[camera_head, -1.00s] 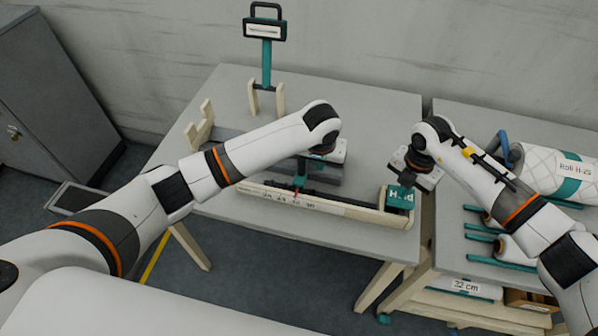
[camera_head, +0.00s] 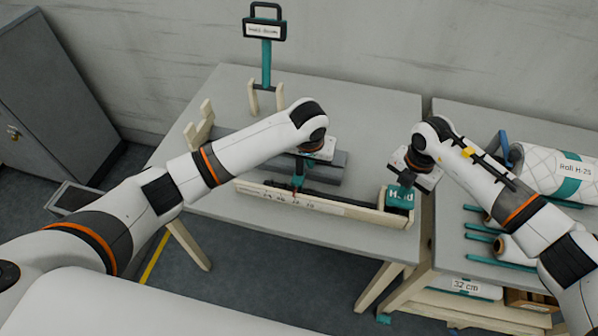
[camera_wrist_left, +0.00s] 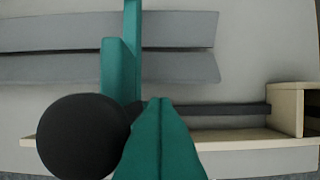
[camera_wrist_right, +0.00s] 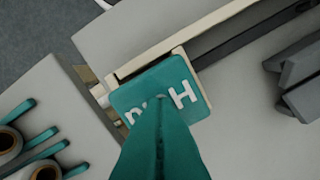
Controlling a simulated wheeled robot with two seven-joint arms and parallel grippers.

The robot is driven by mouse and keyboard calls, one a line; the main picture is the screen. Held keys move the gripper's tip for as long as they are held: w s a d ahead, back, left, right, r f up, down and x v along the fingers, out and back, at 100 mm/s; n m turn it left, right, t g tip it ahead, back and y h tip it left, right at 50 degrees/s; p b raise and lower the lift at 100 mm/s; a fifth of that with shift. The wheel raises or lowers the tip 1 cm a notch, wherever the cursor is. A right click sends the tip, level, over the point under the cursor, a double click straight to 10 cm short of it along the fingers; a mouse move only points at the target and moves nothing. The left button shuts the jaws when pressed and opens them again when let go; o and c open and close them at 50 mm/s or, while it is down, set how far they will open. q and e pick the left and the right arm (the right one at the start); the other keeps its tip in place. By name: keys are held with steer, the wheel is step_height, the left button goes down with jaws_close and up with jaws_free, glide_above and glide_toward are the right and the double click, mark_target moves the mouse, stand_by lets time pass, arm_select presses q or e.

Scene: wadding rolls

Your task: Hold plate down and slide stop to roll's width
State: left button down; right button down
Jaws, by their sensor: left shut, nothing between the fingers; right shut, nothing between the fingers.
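The teal plate marked "Hold" (camera_head: 399,197) sits at the right end of the pale wooden rail (camera_head: 330,207). My right gripper (camera_wrist_right: 160,103) is shut, with its tips over the plate's lettering; I cannot tell whether they press on it. The teal stop (camera_head: 298,180) stands on the rail left of its middle. In the left wrist view the stop's upright (camera_wrist_left: 118,70) and a round black knob (camera_wrist_left: 84,137) show. My left gripper (camera_wrist_left: 160,104) is shut and empty, just right of the knob; contact is unclear. The quilted white roll (camera_head: 545,168), labelled "Roll H-25", lies on the right table.
Grey bars (camera_head: 325,170) lie behind the rail. A teal post with a sign (camera_head: 264,30) stands at the back. Teal pegs with small rolls (camera_head: 508,247) are on the right table. A grey cabinet (camera_head: 50,85) stands at left.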

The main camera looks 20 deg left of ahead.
arm_select(q)
steer(key=shift+a, duration=2.2)
arm_select(e)
steer(key=shift+s+f, duration=0.1)
arm_select(q)
steer(key=shift+a, duration=1.45)
steer(key=shift+d, duration=1.3)
arm_select(e)
step_height(320, 180, up, 8)
steer(key=shift+r, duration=0.2)
